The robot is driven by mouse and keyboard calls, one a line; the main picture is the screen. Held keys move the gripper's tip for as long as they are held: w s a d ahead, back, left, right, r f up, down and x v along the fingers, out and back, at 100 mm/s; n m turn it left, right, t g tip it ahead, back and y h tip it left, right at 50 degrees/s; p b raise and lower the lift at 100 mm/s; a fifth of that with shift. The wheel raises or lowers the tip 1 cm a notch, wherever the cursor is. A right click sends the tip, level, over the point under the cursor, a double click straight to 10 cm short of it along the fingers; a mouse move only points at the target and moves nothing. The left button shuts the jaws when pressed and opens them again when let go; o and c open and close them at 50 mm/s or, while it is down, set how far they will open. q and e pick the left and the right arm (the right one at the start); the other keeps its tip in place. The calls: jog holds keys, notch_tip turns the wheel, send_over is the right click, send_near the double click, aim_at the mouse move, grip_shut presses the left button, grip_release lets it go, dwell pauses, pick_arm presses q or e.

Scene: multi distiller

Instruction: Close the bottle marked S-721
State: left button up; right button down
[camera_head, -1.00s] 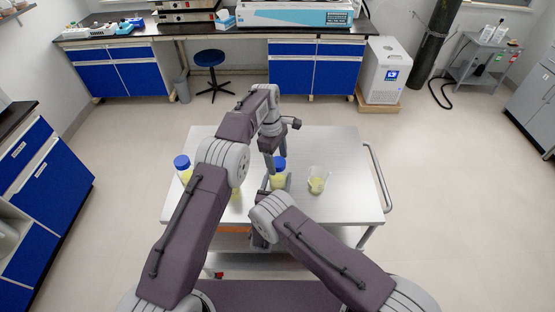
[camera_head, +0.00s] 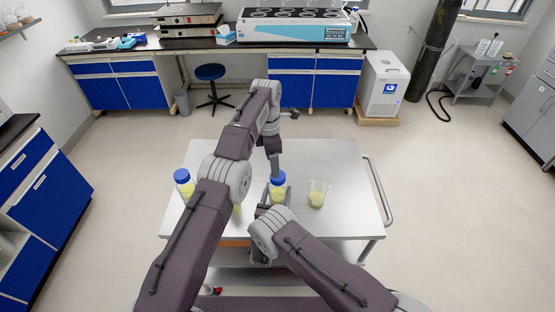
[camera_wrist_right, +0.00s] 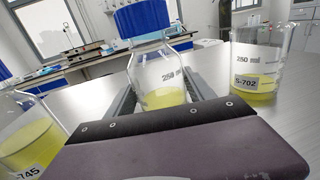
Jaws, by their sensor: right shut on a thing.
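A clear bottle with a blue cap (camera_head: 277,177) and yellow liquid stands near the middle of the steel cart. In the right wrist view the same bottle (camera_wrist_right: 158,72) sits between my right gripper's fingers, with the blue cap (camera_wrist_right: 142,18) at its neck. No label shows on it, so I cannot read S-721. My right gripper (camera_head: 270,208) is shut on this bottle. My left gripper (camera_head: 275,168) points down at the blue cap from above. Its fingers are too small and hidden to tell open from shut, or whether they grip the cap.
A beaker marked S-702 (camera_wrist_right: 258,65) stands right of the bottle, also in the head view (camera_head: 317,193). Another blue-capped bottle (camera_head: 184,183) stands at the cart's left. A vessel marked S-745 (camera_wrist_right: 25,135) is at the wrist view's left. The cart's right side (camera_head: 350,200) is clear.

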pick_arm(q)
jog(key=shift+d+r+n, duration=0.1)
jog(key=shift+r+n, duration=0.35)
jog(key=shift+n, duration=0.45)
jog(key=shift+d+r+n+t+y, duration=0.3)
jog(key=shift+d+r, duration=0.05)
jog(key=shift+s+d, duration=0.1)
jog(key=shift+d, duration=0.3)
jog(key=shift+f, duration=4)
